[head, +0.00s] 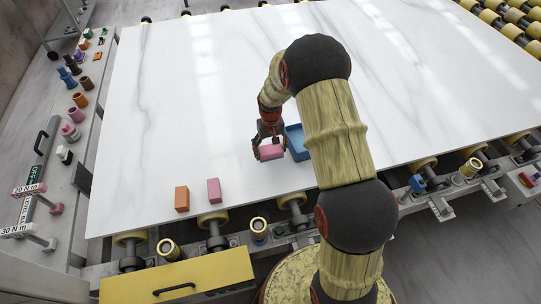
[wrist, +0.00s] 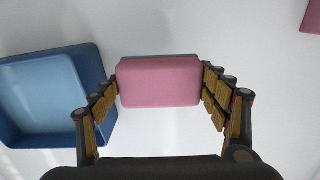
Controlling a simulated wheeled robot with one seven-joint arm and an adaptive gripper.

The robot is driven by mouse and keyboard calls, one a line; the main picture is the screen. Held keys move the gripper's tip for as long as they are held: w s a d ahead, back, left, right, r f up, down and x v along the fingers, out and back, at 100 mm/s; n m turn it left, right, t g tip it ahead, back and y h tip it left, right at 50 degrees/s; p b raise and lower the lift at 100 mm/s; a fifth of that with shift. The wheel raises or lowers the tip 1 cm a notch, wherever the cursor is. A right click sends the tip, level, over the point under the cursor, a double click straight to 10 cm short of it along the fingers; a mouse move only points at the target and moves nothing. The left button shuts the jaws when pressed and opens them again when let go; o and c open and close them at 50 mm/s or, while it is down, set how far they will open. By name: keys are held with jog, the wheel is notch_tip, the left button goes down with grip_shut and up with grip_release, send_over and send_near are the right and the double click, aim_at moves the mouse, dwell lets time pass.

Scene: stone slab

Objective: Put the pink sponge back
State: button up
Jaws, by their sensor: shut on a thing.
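My gripper (head: 269,144) is shut on a pink sponge (head: 271,153) over the white slab. In the wrist view the sponge (wrist: 160,83) is a pink block with a grey-blue layer at its far edge, held between the two fingers. A blue tray (head: 304,154) with a light blue inside is right beside the sponge in the head view, partly hidden by my arm. In the wrist view the tray (wrist: 98,75) is to the left of the sponge, and its visible inside is empty. I cannot tell whether the sponge touches the slab.
On the white slab (head: 180,110), an orange block (head: 182,198) and another pink block (head: 214,190) stand near the front edge. A side bench (head: 62,190) at left holds several small items. Most of the slab is clear.

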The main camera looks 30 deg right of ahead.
aim_at(270, 155)
jog(key=shift+w+d+f, duration=0.1)
jog(key=shift+w+f, duration=0.1)
jog(key=shift+f, duration=0.1)
jog(key=shift+f+b, duration=0.4)
jog(key=shift+f, duration=1.05)
jog(key=shift+f, duration=0.15)
jog(key=o, duration=1.1)
